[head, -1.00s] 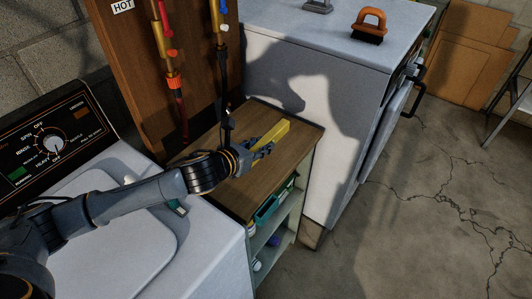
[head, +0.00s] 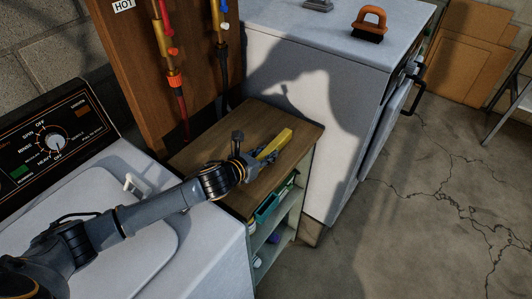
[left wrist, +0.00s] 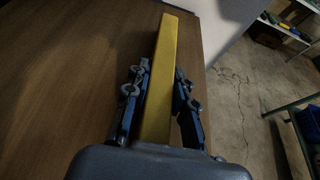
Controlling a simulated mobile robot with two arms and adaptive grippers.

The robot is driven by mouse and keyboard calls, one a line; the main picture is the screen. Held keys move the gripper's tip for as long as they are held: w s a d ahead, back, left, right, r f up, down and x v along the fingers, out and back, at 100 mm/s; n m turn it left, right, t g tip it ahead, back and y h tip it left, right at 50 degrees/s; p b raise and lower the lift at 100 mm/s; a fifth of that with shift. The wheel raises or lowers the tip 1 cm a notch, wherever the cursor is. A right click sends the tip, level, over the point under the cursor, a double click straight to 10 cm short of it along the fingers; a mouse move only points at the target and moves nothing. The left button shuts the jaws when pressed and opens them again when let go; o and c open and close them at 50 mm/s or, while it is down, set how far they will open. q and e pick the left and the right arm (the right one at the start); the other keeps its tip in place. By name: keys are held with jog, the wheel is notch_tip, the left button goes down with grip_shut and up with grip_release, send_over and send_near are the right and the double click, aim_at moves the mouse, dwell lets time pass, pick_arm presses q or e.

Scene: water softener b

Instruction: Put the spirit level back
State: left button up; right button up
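The yellow spirit level (head: 279,140) is a long bar over the brown wooden top of a small shelf unit (head: 205,150). I cannot tell whether it touches the top. My left gripper (head: 265,157) has its fingers on either side of the near part of the level, and the far end sticks out beyond them. In the left wrist view the level (left wrist: 163,60) runs between the two fingers of the gripper (left wrist: 161,80), over the wood. The near end is hidden behind the gripper body. My right gripper is not in view.
A white washer (head: 200,250) stands at the left, and a white appliance (head: 310,100) stands behind the shelf. An orange-handled brush (head: 369,24) is on that appliance. Hoses and pipes hang on a wooden board (head: 130,60). Cracked floor (head: 420,230) is open at the right.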

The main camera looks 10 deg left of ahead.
pick_arm(q)
jog(key=o, duration=0.3)
jog(key=shift+o, duration=0.2)
jog(key=shift+r, duration=0.15)
jog(key=b+v, duration=0.1)
jog(key=v, duration=1.1)
jog(key=shift+a, duration=0.1)
